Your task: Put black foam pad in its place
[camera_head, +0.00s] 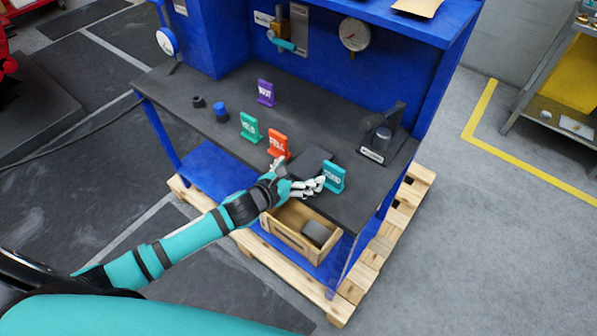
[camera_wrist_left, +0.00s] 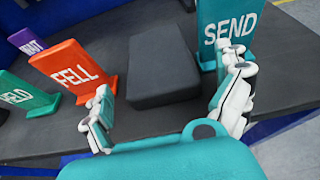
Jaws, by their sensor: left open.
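A black block that looks like the foam pad (camera_head: 312,157) lies flat on the dark bench top near its front edge. In the left wrist view the black pad (camera_wrist_left: 163,65) lies ahead of my fingers, between the orange FELL sign and the teal SEND sign. My left gripper (camera_head: 298,177) is at the bench's front edge, on the near side of the pad. In the left wrist view my left gripper (camera_wrist_left: 168,85) is open, with its fingers apart and nothing between the tips. My right gripper is not in view.
The FELL sign (camera_head: 278,146) and SEND sign (camera_head: 334,177) flank the pad closely. Green HELD (camera_head: 250,127) and purple WAIT (camera_head: 265,92) signs stand farther left. A wooden crate (camera_head: 283,236) holding a grey block (camera_head: 316,232) sits below. A black fixture (camera_head: 385,135) stands at right.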

